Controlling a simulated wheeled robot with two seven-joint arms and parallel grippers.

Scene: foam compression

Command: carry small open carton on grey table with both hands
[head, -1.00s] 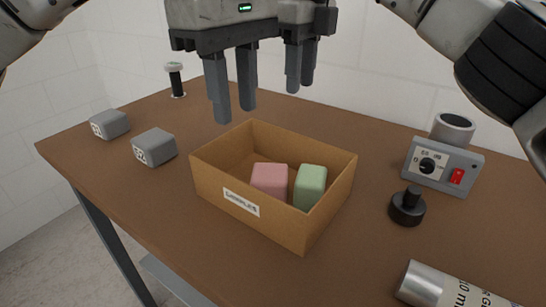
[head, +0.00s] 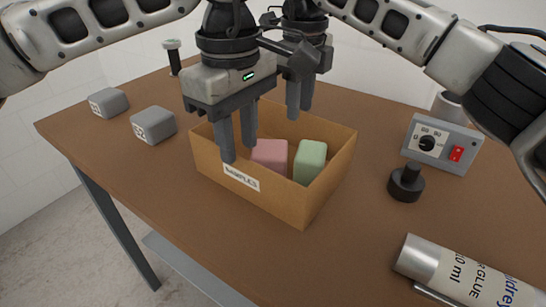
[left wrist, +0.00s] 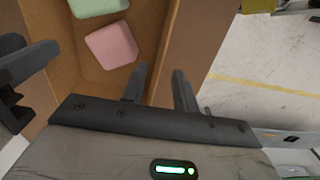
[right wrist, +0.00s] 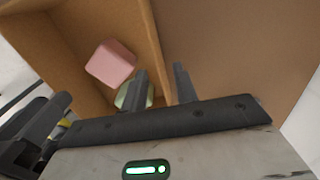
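A small open brown carton (head: 275,201) with a "SAMPLES" label stands upright on the table (head: 340,265), whose top looks brown. A pink block (head: 270,154) and a green block (head: 309,162) lie inside it. My left gripper (head: 239,160) is open at the near wall, one finger outside and one inside. The left wrist view shows the carton wall (left wrist: 195,35) between its fingers. My right gripper (head: 299,114) is open at the far wall. The right wrist view shows that wall (right wrist: 152,45) running between its fingers. The lower far wall is partly hidden by the grippers.
Two grey blocks (head: 153,125) (head: 109,102) stand at the left, near a small bolt-like post (head: 174,58). At the right are a black knob-like weight (head: 406,184), a grey control box (head: 442,143) and a glue tube (head: 465,276). The table before the carton is clear.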

